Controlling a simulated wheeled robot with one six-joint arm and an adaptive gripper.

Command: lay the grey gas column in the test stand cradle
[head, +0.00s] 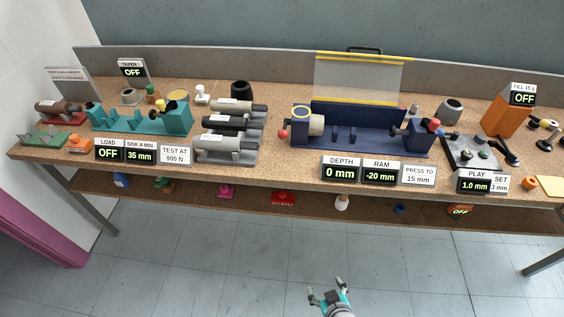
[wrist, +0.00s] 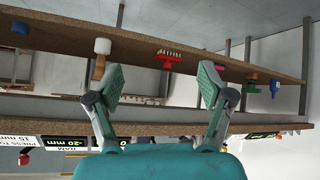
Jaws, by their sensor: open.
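Several gas columns lie in a grey rack on the bench, left of centre in the head view. A grey one (head: 215,142) lies at the front, a dark one (head: 222,122) in the middle and a paler grey one (head: 230,105) at the back. I cannot tell which grey one is meant. The teal stand (head: 172,121) to their left, behind the load and test signs, looks like the test stand; no column shows in its cradle. My gripper (head: 327,296) is open and empty, low in front of the bench, away from the columns. Its spread fingers (wrist: 160,88) show in the wrist view.
A navy press (head: 375,138) with a raised clear guard stands right of the rack. Sign blocks (head: 109,150) line the bench front. A reddish-brown column (head: 58,110) lies at far left. A lower shelf (head: 315,204) holds small items. The floor (head: 200,260) before the bench is clear.

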